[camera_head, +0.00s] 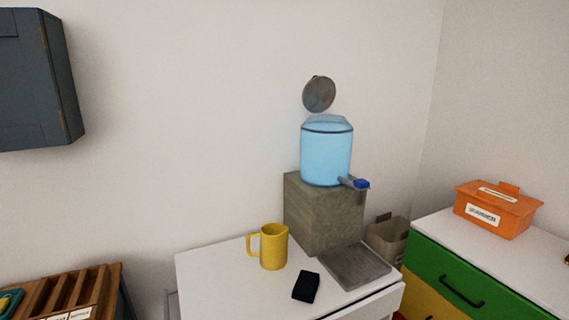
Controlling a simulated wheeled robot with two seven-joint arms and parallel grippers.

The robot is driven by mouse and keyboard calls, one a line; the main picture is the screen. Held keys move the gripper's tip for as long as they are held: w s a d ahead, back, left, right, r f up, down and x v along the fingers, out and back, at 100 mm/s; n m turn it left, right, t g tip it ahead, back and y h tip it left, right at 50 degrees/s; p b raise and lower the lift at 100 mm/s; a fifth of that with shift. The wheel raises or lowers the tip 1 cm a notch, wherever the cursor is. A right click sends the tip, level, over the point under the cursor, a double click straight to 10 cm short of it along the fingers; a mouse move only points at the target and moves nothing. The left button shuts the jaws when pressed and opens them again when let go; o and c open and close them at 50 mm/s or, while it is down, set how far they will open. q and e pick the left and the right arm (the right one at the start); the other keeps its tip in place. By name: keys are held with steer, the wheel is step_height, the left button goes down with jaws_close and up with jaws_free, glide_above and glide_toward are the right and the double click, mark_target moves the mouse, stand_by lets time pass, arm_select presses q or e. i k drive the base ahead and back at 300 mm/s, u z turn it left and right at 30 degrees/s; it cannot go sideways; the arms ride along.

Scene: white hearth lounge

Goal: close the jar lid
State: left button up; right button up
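A blue translucent jar (326,155) with a tap (358,183) on its right side stands on a grey-brown block (320,222). The round grey jar lid (319,94) is tilted up steeply above and behind the jar's mouth (327,121), so the jar is open. Any hinge joining lid and jar is too faint to make out. Neither my left nor my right gripper is in view.
The block stands on a white table (215,277) with a yellow mug (270,247), a black object (306,287) and a grey tray (354,267). An orange box (496,209) sits on a coloured drawer unit (458,287) at right. A dark wall cabinet (38,80) hangs upper left.

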mark_target(319, 94)
steer(key=z, duration=0.9)
steer(key=i, duration=0.4)
steer(key=u, duration=1.8)
